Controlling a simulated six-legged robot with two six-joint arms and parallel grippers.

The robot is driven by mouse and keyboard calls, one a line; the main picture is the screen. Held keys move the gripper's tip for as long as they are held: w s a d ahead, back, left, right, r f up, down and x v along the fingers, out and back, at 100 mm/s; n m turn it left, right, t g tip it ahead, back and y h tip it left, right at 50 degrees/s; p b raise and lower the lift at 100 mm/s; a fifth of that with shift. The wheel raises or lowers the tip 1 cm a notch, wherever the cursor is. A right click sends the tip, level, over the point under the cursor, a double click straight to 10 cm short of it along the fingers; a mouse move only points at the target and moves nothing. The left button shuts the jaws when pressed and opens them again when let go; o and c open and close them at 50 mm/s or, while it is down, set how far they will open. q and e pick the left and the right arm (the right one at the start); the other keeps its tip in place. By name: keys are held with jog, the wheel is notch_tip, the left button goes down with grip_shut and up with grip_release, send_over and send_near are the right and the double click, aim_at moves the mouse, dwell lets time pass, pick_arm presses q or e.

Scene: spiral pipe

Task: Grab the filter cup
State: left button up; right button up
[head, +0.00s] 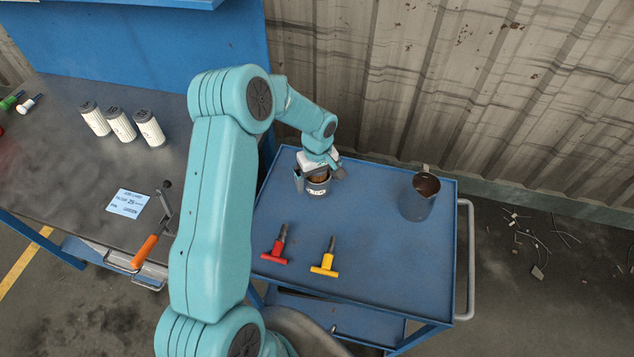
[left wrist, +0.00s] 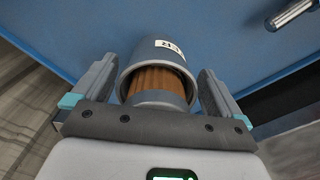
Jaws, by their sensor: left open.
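The filter cup (head: 318,187) is a small grey cup with a brown pleated filter inside, on the blue cart near its far left corner. In the left wrist view the cup (left wrist: 162,52) shows a white label on its side and the brown filter in its mouth. My left gripper (head: 320,178) is over the cup from above. Its fingers (left wrist: 160,85) stand open on either side of the cup, with small gaps visible. My right gripper is in neither view.
A tall grey cylinder (head: 419,198) stands at the right of the cart (head: 375,250). Red (head: 275,246) and yellow (head: 326,260) T-handled tools lie in front. A workbench (head: 75,185) at left holds several white filters (head: 122,124), a paper card (head: 128,203) and an orange-handled tool (head: 145,250).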

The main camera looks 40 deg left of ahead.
pick_arm(q)
jog(key=shift+w+a+f, duration=0.1)
jog(key=shift+w+f, duration=0.05)
jog(key=shift+w, duration=0.05)
jog(key=c, duration=1.1)
jog(key=shift+s, duration=0.1)
jog(key=shift+r, duration=0.25)
